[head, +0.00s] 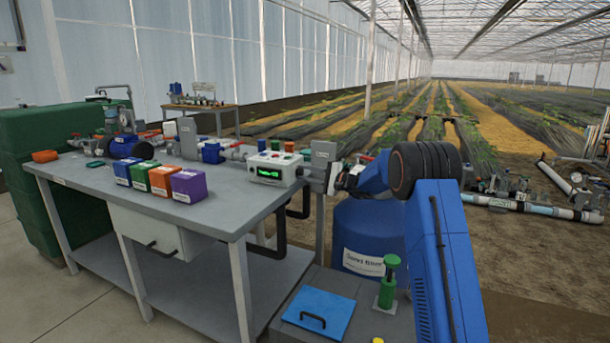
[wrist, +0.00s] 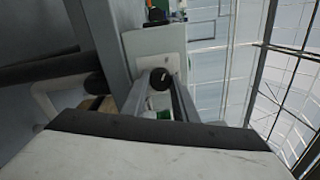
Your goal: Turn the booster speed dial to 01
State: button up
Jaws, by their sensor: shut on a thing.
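The booster speed dial (wrist: 160,79) is a small round black knob with a light mark, in front of a pale plate (wrist: 172,52) in the wrist view. My gripper (wrist: 161,88) has one finger on each side of the dial and is shut on it.
The control box (head: 274,168) with a green display stands left of the gripper on the grey bench (head: 225,215). Blue, green, orange and purple boxes sit further left. A blue drum (head: 368,235) stands below my arm. Dark pipes (wrist: 45,70) run close to the gripper.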

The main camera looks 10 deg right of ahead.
jog(key=shift+f, duration=0.1)
jog(key=o, duration=1.1)
jog(key=shift+c, duration=0.2)
jog(key=shift+d, duration=0.1)
jog(key=v, duration=1.2)
jog(key=shift+s, duration=0.1)
